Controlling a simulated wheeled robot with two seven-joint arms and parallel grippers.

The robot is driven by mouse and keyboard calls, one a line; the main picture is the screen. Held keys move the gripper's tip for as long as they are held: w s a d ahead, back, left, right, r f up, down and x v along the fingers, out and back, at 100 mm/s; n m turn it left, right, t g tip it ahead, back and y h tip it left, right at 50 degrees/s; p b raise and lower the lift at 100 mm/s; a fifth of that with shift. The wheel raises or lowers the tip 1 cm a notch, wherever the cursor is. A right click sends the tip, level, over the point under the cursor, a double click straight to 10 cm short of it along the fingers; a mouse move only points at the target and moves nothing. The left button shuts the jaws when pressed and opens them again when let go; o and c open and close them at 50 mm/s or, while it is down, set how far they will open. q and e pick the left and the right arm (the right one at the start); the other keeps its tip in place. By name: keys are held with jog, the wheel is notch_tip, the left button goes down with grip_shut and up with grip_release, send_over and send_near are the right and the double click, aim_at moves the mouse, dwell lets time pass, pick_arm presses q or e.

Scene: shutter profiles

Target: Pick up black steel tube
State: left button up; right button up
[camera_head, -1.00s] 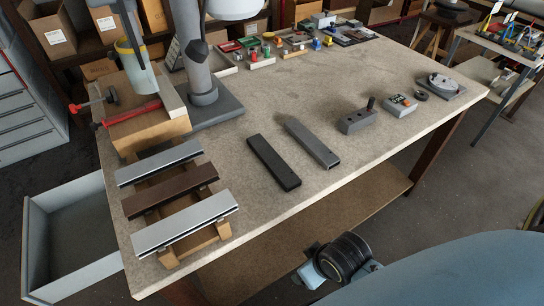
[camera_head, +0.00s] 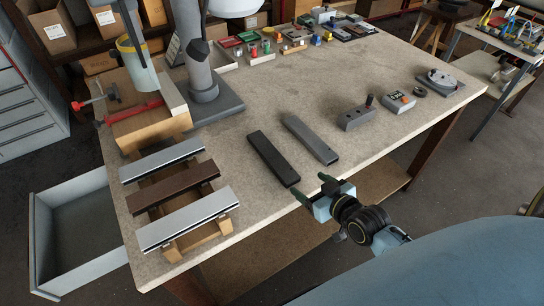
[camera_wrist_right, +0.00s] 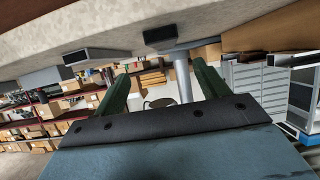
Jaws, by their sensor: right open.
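The black steel tube (camera_head: 273,158) lies flat on the workbench, with its near end close to the front edge. Its dark open end (camera_wrist_right: 162,36) shows in the right wrist view, beyond and above the gap between my fingers. My right gripper (camera_head: 310,183) is open and empty at the bench's front edge, just in front of the tube's near end and apart from it. Its two green fingers (camera_wrist_right: 161,70) stand spread in the wrist view. My left gripper is not in view.
A grey tube (camera_head: 311,140) lies right of the black one. Silver and brown profiles (camera_head: 170,190) rest on a wooden rack at left. A grey block with a knob (camera_head: 355,118) sits to the right. An open drawer (camera_head: 75,240) is at the left.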

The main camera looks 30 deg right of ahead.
send_near(281, 166)
jog(key=w, duration=0.1)
jog(key=w+f, duration=0.2)
jog(key=shift+w+d+b, duration=0.15)
jog(key=shift+d+b, duration=0.15)
jog(key=shift+a+x, duration=0.2)
jog(key=shift+x, duration=1.15)
jog(key=shift+a+x, duration=0.2)
jog(key=shift+x, duration=1.2)
jog(key=shift+r, duration=0.2)
jog(key=shift+c, duration=0.3)
jog(key=c, duration=1.2)
jog(key=shift+r, duration=0.1)
jog(key=shift+c, duration=0.9)
notch_tip(281, 166, up, 10)
jog(key=p, duration=0.1)
jog(key=s+a+r+m+h+b, duration=0.1)
jog(key=s+a+r+b, duration=0.5)
jog(key=s+a+b, duration=0.1)
jog(key=shift+s+a+b, duration=0.25)
jog(key=shift+a+b, duration=0.35)
jog(key=shift+a, duration=0.25)
